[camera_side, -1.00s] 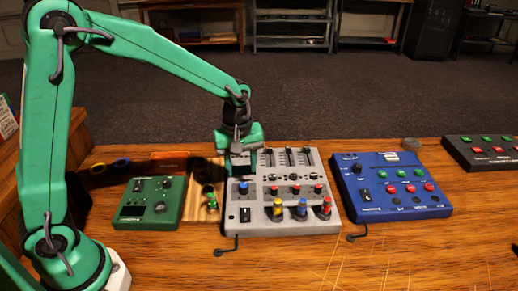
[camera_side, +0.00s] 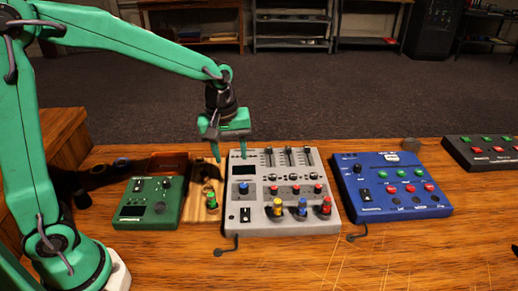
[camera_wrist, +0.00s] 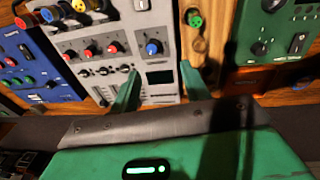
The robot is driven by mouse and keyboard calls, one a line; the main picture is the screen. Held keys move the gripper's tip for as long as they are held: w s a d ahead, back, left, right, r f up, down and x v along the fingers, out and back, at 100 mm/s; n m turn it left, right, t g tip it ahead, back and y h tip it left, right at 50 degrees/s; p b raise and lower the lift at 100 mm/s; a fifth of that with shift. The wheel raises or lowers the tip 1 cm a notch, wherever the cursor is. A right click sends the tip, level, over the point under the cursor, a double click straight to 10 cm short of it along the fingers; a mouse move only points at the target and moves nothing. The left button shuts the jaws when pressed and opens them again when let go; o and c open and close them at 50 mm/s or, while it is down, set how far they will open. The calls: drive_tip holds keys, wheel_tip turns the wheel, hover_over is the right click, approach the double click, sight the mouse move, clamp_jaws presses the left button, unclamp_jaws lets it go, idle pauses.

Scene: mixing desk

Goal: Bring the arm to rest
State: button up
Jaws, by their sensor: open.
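My green arm reaches in from the left in the side view. My gripper (camera_side: 231,157) points down, open and empty, with its fingertips above the back left corner of the grey mixer (camera_side: 290,222). In the wrist view the two green fingers of my gripper (camera_wrist: 157,80) stand apart, with the grey mixer (camera_wrist: 160,95) and its small dark screen behind them. Nothing is between the fingers. I cannot tell the exact gap between the fingertips and the mixer.
A green box (camera_side: 150,204) and a wooden strip with a green-topped knob (camera_side: 210,199) lie left of the mixer. A blue box (camera_side: 390,190) and a dark box (camera_side: 480,153) lie to the right. An orange tray (camera_side: 168,162) sits behind the green box.

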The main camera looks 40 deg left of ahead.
drive_tip(key=s+a+r+m+t, duration=0.2)
drive_tip(key=s+r+m, duration=0.2)
drive_tip(key=s, duration=0.4)
drive_tip(key=s+a+r+m+t, duration=0.2)
drive_tip(key=s+r+m, duration=0.2)
drive_tip(key=s, duration=0.5)
drive_tip(key=shift+s+r+m, duration=0.15)
drive_tip(key=shift+r+m, duration=0.2)
drive_tip(key=shift+m, duration=0.55)
